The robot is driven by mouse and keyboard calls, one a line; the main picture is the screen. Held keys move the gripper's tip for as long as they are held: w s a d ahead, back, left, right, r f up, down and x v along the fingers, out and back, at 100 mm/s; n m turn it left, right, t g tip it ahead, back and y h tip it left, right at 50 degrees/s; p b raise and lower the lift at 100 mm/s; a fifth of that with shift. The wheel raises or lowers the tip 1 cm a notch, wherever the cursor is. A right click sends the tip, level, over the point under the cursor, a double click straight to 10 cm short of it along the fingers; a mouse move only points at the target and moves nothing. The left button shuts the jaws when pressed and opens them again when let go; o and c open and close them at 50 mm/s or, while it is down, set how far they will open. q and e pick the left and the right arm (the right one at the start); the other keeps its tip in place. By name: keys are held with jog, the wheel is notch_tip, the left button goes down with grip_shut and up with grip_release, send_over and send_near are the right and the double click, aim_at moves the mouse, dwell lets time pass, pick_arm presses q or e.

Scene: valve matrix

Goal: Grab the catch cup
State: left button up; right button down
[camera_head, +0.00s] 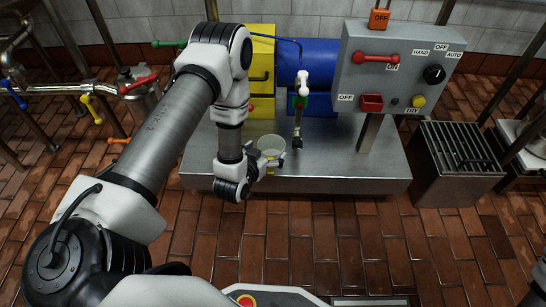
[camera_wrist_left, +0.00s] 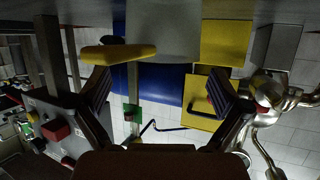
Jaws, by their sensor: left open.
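The catch cup (camera_head: 271,144) is a pale, see-through cup at the front of the metal platform (camera_head: 340,168), below and left of the sampling spout (camera_head: 298,135). My left gripper (camera_head: 266,164) is low over the platform's front edge, right by the cup, and partly hidden by my wrist. In the left wrist view, which is upside down, the gripper (camera_wrist_left: 157,85) is open, with a wide gap between its fingers. A grey rounded shape (camera_wrist_left: 163,30), likely the cup, stands beyond that gap. A yellow bar (camera_wrist_left: 118,53) lies by the left fingertip; I cannot tell whether it belongs to the cup.
A grey control panel (camera_head: 395,70) with a red handle (camera_head: 376,58) rises at the right. A slatted metal box (camera_head: 460,150) stands farther right. The brick floor in front is clear.

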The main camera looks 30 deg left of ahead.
aim_at(271, 144)
pick_arm(q)
jog(key=b+x, duration=0.1)
jog(key=x, duration=0.1)
jog(key=b+x, duration=0.2)
jog(key=shift+w+a+f, duration=0.1)
jog(key=shift+f, duration=0.3)
jog(key=shift+w+r, duration=0.15)
jog(key=c, duration=0.9)
jog(key=shift+r+p, duration=0.15)
jog(key=shift+p, duration=0.15)
